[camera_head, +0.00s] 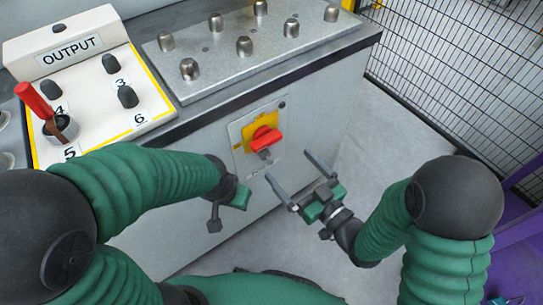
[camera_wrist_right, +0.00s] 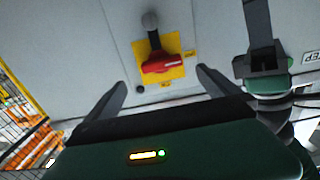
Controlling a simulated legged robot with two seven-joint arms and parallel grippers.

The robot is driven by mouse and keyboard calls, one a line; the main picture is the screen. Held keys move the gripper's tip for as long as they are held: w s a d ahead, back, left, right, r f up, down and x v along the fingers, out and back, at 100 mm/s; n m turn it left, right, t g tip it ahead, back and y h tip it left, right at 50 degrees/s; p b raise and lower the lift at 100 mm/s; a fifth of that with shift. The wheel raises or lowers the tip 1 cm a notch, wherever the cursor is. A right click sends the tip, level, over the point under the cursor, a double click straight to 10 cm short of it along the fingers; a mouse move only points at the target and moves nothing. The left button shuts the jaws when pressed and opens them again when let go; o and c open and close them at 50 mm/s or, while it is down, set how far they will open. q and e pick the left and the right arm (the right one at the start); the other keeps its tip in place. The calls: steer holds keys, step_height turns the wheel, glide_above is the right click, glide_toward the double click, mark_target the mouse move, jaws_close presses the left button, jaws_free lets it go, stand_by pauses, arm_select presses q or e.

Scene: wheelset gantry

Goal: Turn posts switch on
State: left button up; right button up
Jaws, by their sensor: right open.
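The posts switch is a red rotary handle (camera_head: 266,140) on a yellow plate (camera_head: 262,121), set on the front of the grey cabinet. The red handle also shows in the right wrist view (camera_wrist_right: 165,64), lying nearly sideways there. A small grey round-ended piece (camera_head: 265,154) sits against the handle. My right gripper (camera_head: 289,165) is open and empty, its two fingers pointing at the switch, just short of it. In the right wrist view, the handle lies between and beyond the fingertips (camera_wrist_right: 161,78). My left gripper (camera_head: 228,200) is left of the switch, partly hidden; its jaws are unclear.
Above the switch, the cabinet top carries a steel plate (camera_head: 215,70) with several metal posts. At the left is an OUTPUT panel (camera_head: 85,75) with numbered holders and a red-handled item (camera_head: 38,105). A black mesh fence (camera_head: 455,70) stands right, with clear grey floor (camera_head: 375,130) before it.

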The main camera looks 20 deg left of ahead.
mark_target(269, 145)
steer(key=b+x, duration=0.3)
steer(key=x, duration=0.6)
steer(key=shift+a+b, duration=0.25)
steer(key=shift+b, duration=0.1)
arm_select(q)
steer(key=x, duration=0.2)
steer(key=s+x, duration=0.1)
steer(key=x, duration=0.2)
steer(key=shift+a+f, duration=0.15)
steer(key=shift+f, duration=0.2)
